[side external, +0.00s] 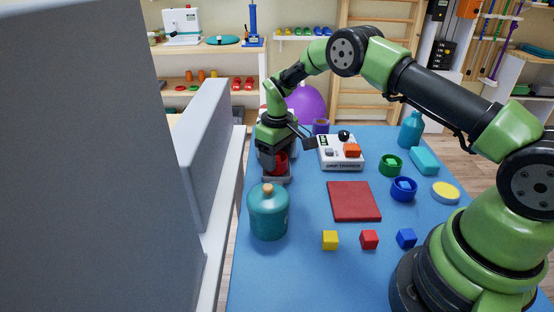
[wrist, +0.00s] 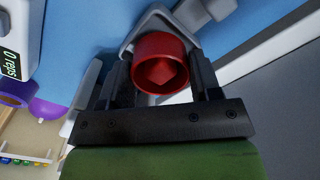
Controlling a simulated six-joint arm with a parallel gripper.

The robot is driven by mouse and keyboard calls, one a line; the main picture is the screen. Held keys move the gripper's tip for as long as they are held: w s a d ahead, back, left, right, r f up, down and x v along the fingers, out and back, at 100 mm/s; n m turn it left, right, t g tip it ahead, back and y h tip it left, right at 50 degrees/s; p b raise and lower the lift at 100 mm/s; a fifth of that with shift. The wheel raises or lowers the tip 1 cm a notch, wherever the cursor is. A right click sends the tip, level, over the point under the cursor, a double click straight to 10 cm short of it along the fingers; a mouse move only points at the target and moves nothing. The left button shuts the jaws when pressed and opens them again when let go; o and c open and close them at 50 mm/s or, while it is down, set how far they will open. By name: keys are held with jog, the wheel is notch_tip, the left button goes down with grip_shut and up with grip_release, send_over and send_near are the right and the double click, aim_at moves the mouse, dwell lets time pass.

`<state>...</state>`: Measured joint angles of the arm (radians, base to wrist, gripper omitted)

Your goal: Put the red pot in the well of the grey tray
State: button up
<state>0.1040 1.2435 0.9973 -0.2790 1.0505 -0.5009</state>
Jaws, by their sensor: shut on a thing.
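The red pot (side external: 281,162) is between the fingers of my gripper (side external: 274,164), near the far left edge of the blue table. In the wrist view the red pot (wrist: 160,45) shows its round rim, and a red diamond-shaped face is visible inside it. My gripper (wrist: 160,75) is shut on it, one dark finger on each side. A grey tray (side external: 276,180) shows low under the gripper, and its grey rim (wrist: 130,38) passes behind the pot in the wrist view. The well is mostly hidden; I cannot tell whether the pot touches its floor.
A teal jar (side external: 268,215) with a cork stands in front of the gripper. A grip trainer box (side external: 342,155) and a purple cup (side external: 321,127) are to its right. A red mat (side external: 353,201) and several small cubes lie nearer. A grey panel (side external: 205,150) stands left of the table.

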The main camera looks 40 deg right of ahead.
jog(key=shift+f, duration=0.55)
jog(key=o, duration=0.9)
jog(key=shift+f, duration=0.1)
jog(key=shift+o, duration=0.2)
